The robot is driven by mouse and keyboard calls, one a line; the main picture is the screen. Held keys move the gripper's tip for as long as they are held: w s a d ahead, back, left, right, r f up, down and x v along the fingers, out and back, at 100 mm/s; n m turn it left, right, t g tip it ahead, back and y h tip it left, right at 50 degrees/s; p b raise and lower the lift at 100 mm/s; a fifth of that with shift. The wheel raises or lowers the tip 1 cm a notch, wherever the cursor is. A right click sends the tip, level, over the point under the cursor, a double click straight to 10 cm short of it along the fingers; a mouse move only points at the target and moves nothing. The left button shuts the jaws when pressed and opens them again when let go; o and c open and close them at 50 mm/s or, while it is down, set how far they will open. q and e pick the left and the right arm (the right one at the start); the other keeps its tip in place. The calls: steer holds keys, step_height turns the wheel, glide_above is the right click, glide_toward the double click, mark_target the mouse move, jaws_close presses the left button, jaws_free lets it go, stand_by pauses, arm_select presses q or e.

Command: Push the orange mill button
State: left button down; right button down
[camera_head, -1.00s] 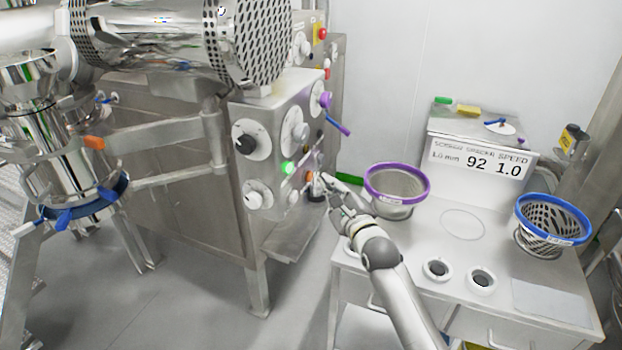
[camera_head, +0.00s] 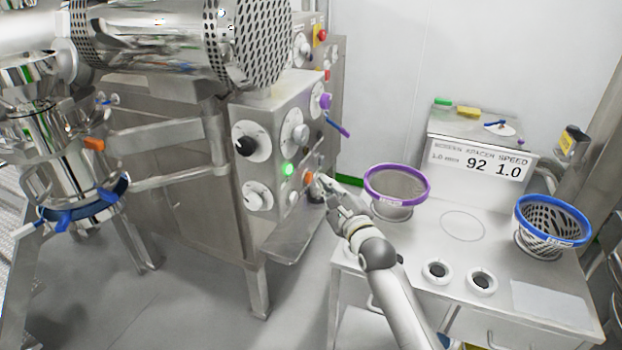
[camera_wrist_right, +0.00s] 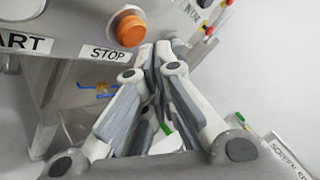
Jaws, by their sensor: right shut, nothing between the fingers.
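The orange button (camera_head: 308,176) sits on the front of the steel mill control box, right of the lit green button (camera_head: 288,169). In the right wrist view the orange button (camera_wrist_right: 130,30) stands above a STOP label (camera_wrist_right: 108,54). My right gripper (camera_head: 318,182) is shut and empty, its fingertips just right of the orange button in the head view. In the wrist view the closed fingertips (camera_wrist_right: 160,48) are close to the button's lower right; I cannot tell whether they touch it. My left gripper is not in view.
A steel table (camera_head: 462,250) at right holds a purple-rimmed sieve (camera_head: 397,202) and a blue-rimmed sieve (camera_head: 552,240). Floor at lower left is clear.

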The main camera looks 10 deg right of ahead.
stand_by(0.6)
steer(key=shift+w+a, duration=0.25)
steer(key=shift+a, duration=0.1)
steer(key=shift+w+a, duration=0.3)
steer(key=shift+a, duration=0.1)
stand_by(0.7)
stand_by(0.4)
steer(key=shift+s+d+p, duration=0.55)
steer(key=shift+d, duration=0.2)
steer(key=shift+s+d+p, duration=0.3)
steer(key=shift+s+d, duration=0.4)
steer(key=shift+d, duration=0.35)
steer(key=shift+s+d+p, duration=0.25)
steer(key=shift+s+d, duration=0.45)
steer(key=shift+d, duration=0.3)
